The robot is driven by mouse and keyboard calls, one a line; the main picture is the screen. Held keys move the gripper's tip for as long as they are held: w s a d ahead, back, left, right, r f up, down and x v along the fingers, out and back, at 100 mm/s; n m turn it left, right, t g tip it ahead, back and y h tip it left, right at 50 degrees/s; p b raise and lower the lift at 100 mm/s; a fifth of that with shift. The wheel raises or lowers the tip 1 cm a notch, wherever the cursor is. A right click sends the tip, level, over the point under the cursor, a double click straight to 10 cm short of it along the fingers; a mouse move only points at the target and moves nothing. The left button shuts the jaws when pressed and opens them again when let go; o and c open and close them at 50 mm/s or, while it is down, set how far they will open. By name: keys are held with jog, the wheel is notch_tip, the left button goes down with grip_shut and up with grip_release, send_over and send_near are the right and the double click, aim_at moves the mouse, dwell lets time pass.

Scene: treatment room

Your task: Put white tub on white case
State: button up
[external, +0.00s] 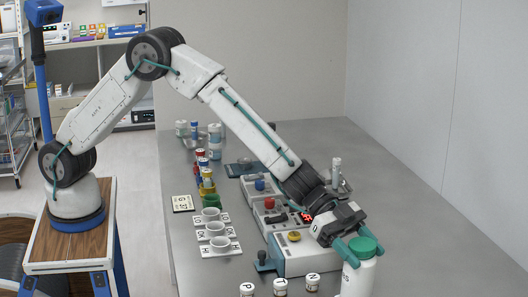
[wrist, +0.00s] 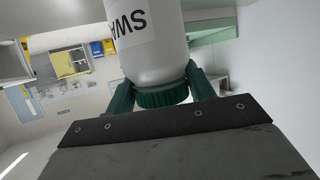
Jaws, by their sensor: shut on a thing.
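My gripper (external: 361,250) is at the front right of the external view, shut on the white tub (external: 357,281) near its green lid. The tub looks upright there, and its base is cut off by the picture's lower edge, so I cannot tell if it touches the table. In the wrist view the green fingers (wrist: 163,95) grip the lid end of the tub (wrist: 155,48), with dark lettering on its side. A white-sided case (external: 303,263) with a yellow knob on its grey top stands just left of my gripper, partly hidden by it.
Similar cases with a red knob (external: 268,205) and blue knob (external: 259,185) stand behind on the grey table (external: 410,225). White cups (external: 217,229) on lettered cards stand left. Small lettered jars (external: 312,282) are in front. The table's right side is clear.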

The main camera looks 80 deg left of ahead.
jog(key=shift+f, duration=0.1)
jog(key=o, duration=1.5)
